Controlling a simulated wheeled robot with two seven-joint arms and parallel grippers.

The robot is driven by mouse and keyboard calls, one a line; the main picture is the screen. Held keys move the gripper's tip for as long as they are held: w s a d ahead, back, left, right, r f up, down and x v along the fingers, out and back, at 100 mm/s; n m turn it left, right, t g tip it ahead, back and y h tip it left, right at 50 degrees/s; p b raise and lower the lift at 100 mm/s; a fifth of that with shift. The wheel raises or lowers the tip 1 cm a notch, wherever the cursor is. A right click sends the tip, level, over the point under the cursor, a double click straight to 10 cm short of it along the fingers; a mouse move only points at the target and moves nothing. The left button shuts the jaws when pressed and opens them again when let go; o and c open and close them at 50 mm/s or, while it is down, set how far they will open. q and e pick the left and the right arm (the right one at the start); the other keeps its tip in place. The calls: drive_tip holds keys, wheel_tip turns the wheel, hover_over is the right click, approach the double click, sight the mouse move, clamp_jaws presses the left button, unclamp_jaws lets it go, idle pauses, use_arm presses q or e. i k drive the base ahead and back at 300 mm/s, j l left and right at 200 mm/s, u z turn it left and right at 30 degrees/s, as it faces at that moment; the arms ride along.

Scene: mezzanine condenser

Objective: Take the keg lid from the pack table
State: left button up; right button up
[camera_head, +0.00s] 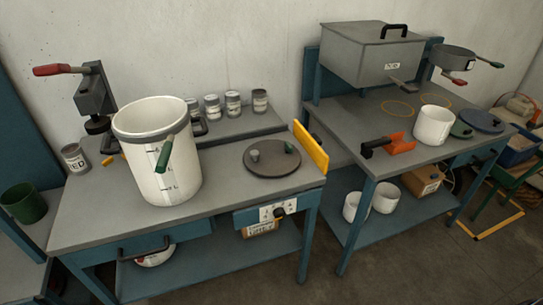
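A round, flat dark-grey lid (261,166) with a grey knob and a green knob on top lies on the right part of the near table (225,192). It looks like the keg lid. A tall white keg-like vessel (185,180) with a grey rim band, level marks and a green handle stands open to its left, apart from it. A second round, dark-blue lid-like disc (485,120) lies at the right end of the far table (345,125). No label shows which table is the pack table. Neither of my grippers is in view.
A press with a red handle (52,70) and a labelled tin (75,158) stand left. Several small jars (232,104) line the back shelf. A yellow plate (310,147) rises at the near table's right edge. An orange clamp (400,145) and white pot (433,127) are on the far table.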

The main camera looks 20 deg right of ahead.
sight(268, 158)
drive_tip(key=i+l+z, duration=0.1)
drive_tip(key=i+z, duration=0.55)
drive_tip(key=i, duration=0.3)
